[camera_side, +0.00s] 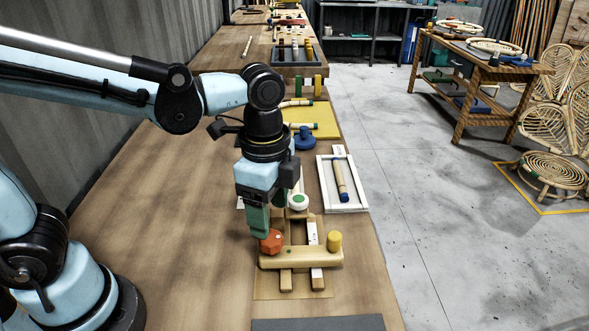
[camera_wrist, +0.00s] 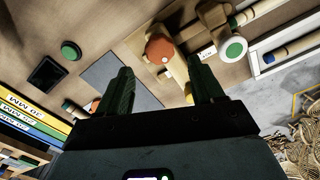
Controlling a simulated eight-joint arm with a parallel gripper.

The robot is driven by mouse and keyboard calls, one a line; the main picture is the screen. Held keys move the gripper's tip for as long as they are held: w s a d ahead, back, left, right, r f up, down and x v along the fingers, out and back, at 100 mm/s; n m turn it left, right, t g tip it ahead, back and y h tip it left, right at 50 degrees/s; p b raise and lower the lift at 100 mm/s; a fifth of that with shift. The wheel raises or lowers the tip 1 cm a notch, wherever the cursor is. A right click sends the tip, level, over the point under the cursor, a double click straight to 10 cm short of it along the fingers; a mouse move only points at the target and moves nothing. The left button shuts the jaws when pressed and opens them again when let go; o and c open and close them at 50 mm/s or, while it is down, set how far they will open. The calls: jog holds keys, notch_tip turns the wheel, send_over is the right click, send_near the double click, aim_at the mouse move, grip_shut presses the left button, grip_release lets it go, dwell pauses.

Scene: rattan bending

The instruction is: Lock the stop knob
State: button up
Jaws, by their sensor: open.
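The orange-red knob (camera_side: 272,242) sits at the left end of the wooden bending jig (camera_side: 315,259) in the side view. It also shows in the wrist view as a round orange knob (camera_wrist: 159,47) on pale wood. My gripper (camera_side: 258,225) points down just above and behind the knob, and its green fingers partly overlap it. In the wrist view my gripper (camera_wrist: 160,80) has its fingers wide apart, with the knob beyond and between them. The fingers hold nothing. I cannot tell the gap between the fingertips and the knob.
A yellow peg (camera_side: 334,241) stands at the jig's right end. A white-and-green button (camera_side: 298,200) is behind the jig. A white tray (camera_side: 362,207) holds a wooden rod (camera_side: 340,180). A blue knob (camera_side: 304,139) lies farther back. The table's left side is bare.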

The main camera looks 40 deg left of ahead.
aim_at(271, 237)
notch_tip(271, 237, up, 6)
dwell(0.4)
jog(key=shift+r, duration=0.1)
jog(key=a+f+n+t, duration=0.5)
jog(key=a+n+t, duration=0.2)
jog(key=a+n, duration=0.5)
jog(key=shift+n, duration=0.8)
